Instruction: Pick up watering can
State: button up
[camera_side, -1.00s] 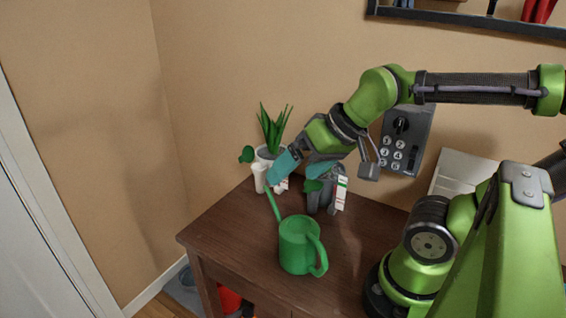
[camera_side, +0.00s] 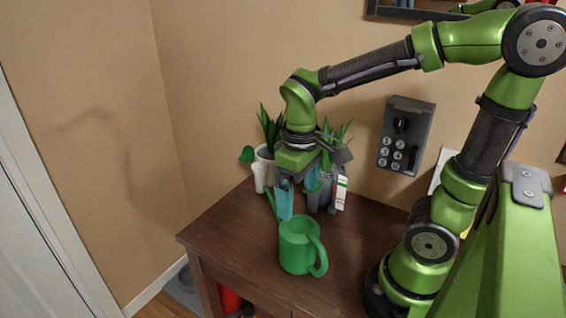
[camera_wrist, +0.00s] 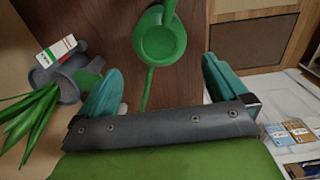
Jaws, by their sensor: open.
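The green watering can (camera_side: 297,248) stands upright on the brown wooden table (camera_side: 240,235). Its handle is at the right and its spout reaches up to the left, partly hidden behind a finger. In the wrist view the can (camera_wrist: 157,44) is seen from above, with its spout pointing down between my fingers. My gripper (camera_side: 299,204) points down with its teal fingers just above and behind the can's body, near the spout. In the wrist view my gripper (camera_wrist: 160,75) is open, with nothing clamped between the fingers.
A white-potted plant (camera_side: 266,165) and a grey pot (camera_side: 322,198) with a plant stand close behind my gripper. A white, red and green packet (camera_side: 341,194) is beside the grey pot. A keypad phone (camera_side: 404,135) hangs on the wall. The table's front left is clear.

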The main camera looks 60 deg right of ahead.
aim_at(299, 225)
notch_tip(299, 225, down, 4)
jog(key=shift+r, duration=0.15)
jog(key=shift+s+f, duration=0.15)
jog(key=shift+f, duration=1.25)
jog(key=shift+s+f, duration=0.1)
jog(key=shift+f, duration=1.25)
jog(key=shift+c, duration=0.2)
jog(key=shift+r, duration=0.1)
jog(key=c, duration=1.6)
notch_tip(299, 225, up, 10)
